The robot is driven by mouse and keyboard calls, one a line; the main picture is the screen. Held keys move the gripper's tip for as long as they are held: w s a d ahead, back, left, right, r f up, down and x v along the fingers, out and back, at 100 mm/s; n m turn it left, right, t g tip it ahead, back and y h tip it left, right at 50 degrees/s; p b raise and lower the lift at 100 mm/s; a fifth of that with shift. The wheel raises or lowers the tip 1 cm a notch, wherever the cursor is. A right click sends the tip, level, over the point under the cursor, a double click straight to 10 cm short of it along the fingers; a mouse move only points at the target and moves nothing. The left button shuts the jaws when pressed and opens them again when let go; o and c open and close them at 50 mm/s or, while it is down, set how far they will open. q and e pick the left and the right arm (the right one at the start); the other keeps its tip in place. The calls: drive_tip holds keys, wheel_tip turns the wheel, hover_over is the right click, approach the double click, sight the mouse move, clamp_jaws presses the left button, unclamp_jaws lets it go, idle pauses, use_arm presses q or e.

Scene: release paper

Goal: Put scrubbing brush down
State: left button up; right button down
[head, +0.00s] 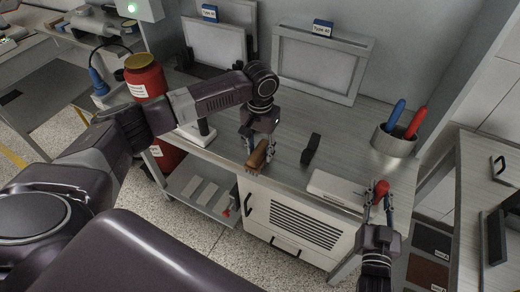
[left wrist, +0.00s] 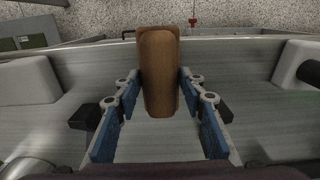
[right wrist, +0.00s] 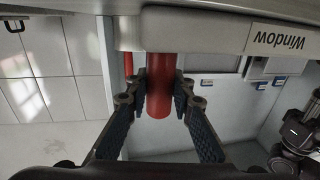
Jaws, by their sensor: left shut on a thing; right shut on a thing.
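The brown wooden scrubbing brush (head: 258,156) is at the front edge of the grey counter (head: 285,163). My left gripper (head: 260,146) is shut on it from above; in the left wrist view the brush (left wrist: 160,72) sits between the two blue-padded fingers (left wrist: 160,105). I cannot tell whether its underside touches the counter. My right gripper (head: 378,202) is shut on a red handle (head: 381,187) at the counter's right front. In the right wrist view the red handle (right wrist: 160,85) meets a pale bar marked "Window" (right wrist: 215,30).
A black upright block (head: 311,149) stands right of the brush. A metal cup (head: 394,142) with blue and red handles stands at the back right. Framed panels (head: 320,65) line the wall. A red canister (head: 146,78) stands at left. Counter between the brush and black block is clear.

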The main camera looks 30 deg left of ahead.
sight(260, 150)
use_arm(q)
drive_tip(key=shift+f, duration=0.15)
drive_tip(key=o, duration=1.1)
drive_tip(key=shift+o, duration=0.2)
wheel_tip(260, 150, up, 12)
drive_tip(key=shift+r, duration=0.2)
